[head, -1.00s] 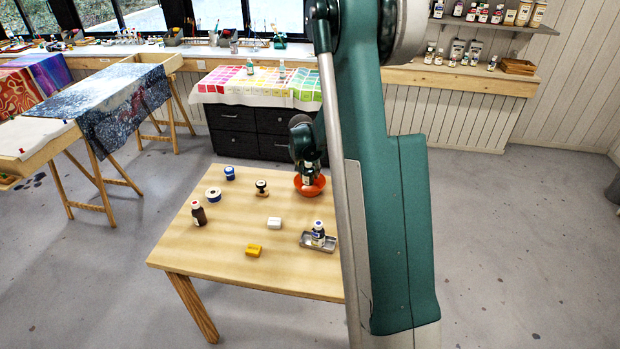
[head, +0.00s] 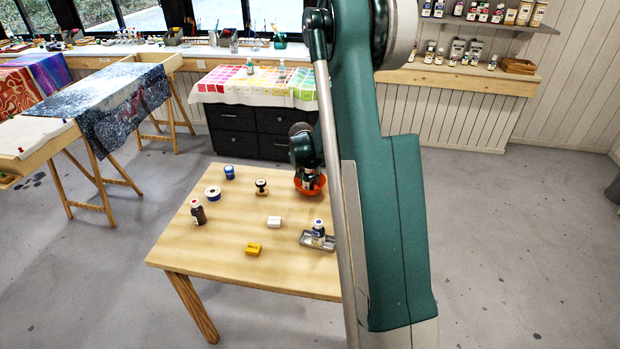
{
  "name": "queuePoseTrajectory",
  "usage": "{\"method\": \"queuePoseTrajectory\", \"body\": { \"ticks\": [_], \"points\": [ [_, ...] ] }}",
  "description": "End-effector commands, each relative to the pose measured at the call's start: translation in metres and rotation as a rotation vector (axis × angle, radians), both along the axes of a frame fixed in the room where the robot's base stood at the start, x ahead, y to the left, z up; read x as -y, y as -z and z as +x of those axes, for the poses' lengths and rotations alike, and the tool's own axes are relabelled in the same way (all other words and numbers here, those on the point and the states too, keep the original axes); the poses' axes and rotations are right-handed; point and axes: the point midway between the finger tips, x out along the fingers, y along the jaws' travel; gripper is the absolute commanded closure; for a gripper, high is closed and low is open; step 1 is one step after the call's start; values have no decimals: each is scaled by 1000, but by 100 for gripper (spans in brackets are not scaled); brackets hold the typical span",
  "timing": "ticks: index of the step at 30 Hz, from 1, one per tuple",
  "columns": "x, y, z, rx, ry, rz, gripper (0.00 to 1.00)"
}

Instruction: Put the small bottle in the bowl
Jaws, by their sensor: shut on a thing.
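The orange bowl (head: 319,188) sits near the far right of the wooden table, partly hidden behind my arm. My gripper (head: 308,180) points down over the bowl, with its fingertips at or inside the rim. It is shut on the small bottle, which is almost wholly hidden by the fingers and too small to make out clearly. I cannot tell whether the bottle touches the bowl's bottom.
A white-labelled bottle (head: 318,229) stands on a grey metal tray (head: 307,241). A brown bottle (head: 198,214), a white block (head: 274,222), a yellow block (head: 253,249), a stamp (head: 261,187), a tape roll (head: 212,193) and a blue-topped jar (head: 229,172) stand left on the table (head: 220,270).

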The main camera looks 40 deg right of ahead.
Motion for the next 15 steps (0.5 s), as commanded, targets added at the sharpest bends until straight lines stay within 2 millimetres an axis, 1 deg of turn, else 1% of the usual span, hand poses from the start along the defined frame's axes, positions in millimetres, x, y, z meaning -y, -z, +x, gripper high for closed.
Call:
{"method": "queuePoseTrajectory", "body": {
  "ticks": [6, 10, 11, 13, 15],
  "points": [
    [0, 5, 0, 0, 0, 0, 85],
    [0, 5, 0, 0, 0, 0, 85],
    [0, 5, 0, 0, 0, 0, 68],
    [0, 5, 0, 0, 0, 0, 58],
    [0, 5, 0, 0, 0, 0, 57]
  ]
}}
